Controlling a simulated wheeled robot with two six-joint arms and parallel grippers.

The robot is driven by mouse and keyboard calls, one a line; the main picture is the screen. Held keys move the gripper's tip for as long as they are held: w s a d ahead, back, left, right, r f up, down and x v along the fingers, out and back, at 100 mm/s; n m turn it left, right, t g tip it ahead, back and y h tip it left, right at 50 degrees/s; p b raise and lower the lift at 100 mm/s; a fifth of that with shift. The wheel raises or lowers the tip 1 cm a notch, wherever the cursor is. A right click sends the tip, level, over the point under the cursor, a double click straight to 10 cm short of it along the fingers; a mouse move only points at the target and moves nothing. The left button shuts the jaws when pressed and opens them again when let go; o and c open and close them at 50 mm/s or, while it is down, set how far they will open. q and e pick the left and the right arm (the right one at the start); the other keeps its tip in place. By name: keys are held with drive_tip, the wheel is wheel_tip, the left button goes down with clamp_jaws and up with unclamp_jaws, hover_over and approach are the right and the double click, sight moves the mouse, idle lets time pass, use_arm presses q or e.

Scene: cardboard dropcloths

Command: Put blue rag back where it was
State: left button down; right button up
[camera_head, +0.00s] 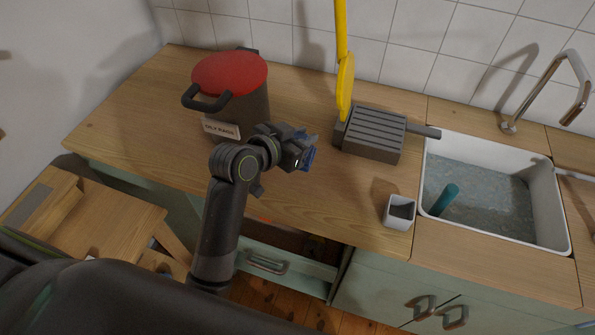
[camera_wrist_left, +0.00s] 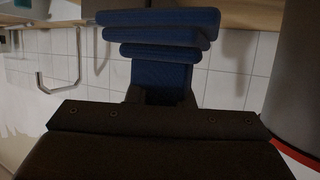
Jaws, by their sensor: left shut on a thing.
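The blue rag (camera_head: 309,155) is held at the end of my left gripper (camera_head: 300,148), above the wooden counter. In the left wrist view the folded blue rag (camera_wrist_left: 160,35) sticks out from my shut left gripper (camera_wrist_left: 160,97), its layers stacked. A dark bin (camera_head: 252,107) labelled as oily rags, with a red lid (camera_head: 230,73) on top, stands just left of the gripper. An open drawer (camera_head: 290,262) with a metal handle shows below the counter edge; its inside is mostly hidden. My right gripper is not in view.
A dark ridged block (camera_head: 369,142) with a handle stands behind right, a yellow tool (camera_head: 345,85) beside it. A small white cup (camera_head: 399,212) stands near the front edge. A white sink (camera_head: 556,205) with water is at the right. A wooden stool (camera_head: 100,215) stands at the left.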

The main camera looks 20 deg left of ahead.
use_arm(q)
wheel_tip(320, 180, down, 8)
drive_tip(key=shift+s+f, duration=0.1)
drive_tip(key=shift+f, duration=0.05)
idle(0.4)
drive_tip(key=c, duration=1.3)
unclamp_jaws()
drive_tip(key=shift+f, duration=0.1)
drive_tip(key=shift+r, duration=0.2)
drive_tip(key=b+v, duration=0.1)
drive_tip(key=v, duration=1.1)
drive_tip(key=shift+a+f, duration=0.1)
